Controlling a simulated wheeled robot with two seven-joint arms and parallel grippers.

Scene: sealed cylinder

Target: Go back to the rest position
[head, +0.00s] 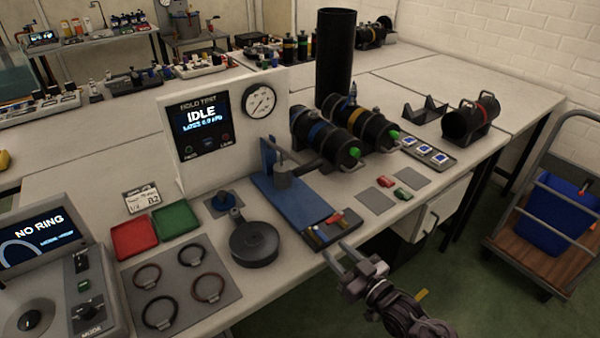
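My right gripper (336,248) is in front of the bench's near edge, at the lower middle of the head view. Its two fingers are apart with nothing seen between them, pointing at the bench beside the blue fixture (285,203). My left gripper is not in view. Two black cylinders lie on the bench behind the fixture, one with a blue band (323,135) and one with a yellow band (357,122); both have green end fittings. The hold test panel (201,125) reads IDLE.
Rings lie on a grey mat (179,264) beside a red tray (135,237) and a green tray (176,220). A round black tool (254,245) sits near the front edge. A tall black tube (334,60) stands behind.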

